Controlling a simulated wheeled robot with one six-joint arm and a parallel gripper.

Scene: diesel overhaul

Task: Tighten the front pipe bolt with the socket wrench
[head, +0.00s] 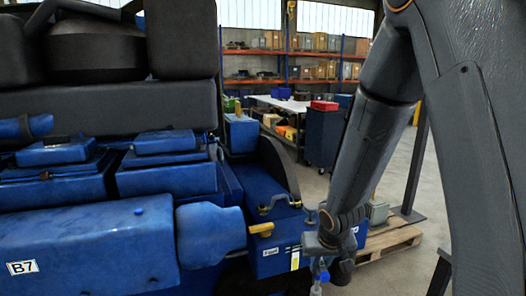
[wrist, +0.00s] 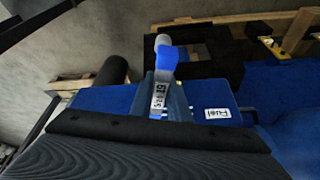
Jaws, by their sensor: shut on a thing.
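My gripper (head: 318,258) hangs at the end of my arm, just right of the blue unit labelled "Fuel" (head: 270,258). In the wrist view, my gripper (wrist: 165,112) is shut on a grey tool with a blue end and lettering on its shank, which I take to be the socket wrench (wrist: 167,60). A small blue part of the wrench (head: 320,268) shows below the gripper in the head view. The Fuel unit (wrist: 218,98) lies behind the wrench in the wrist view. I cannot pick out the front pipe bolt for sure; the socket's working end is not clear.
The large blue engine (head: 90,240) fills the left of the head view. A yellow lever (head: 262,228) and brass fittings (head: 265,210) stick out near the gripper. A wooden pallet (head: 395,238) lies on the floor at right. Shelves and a dark cabinet (head: 323,135) stand far behind.

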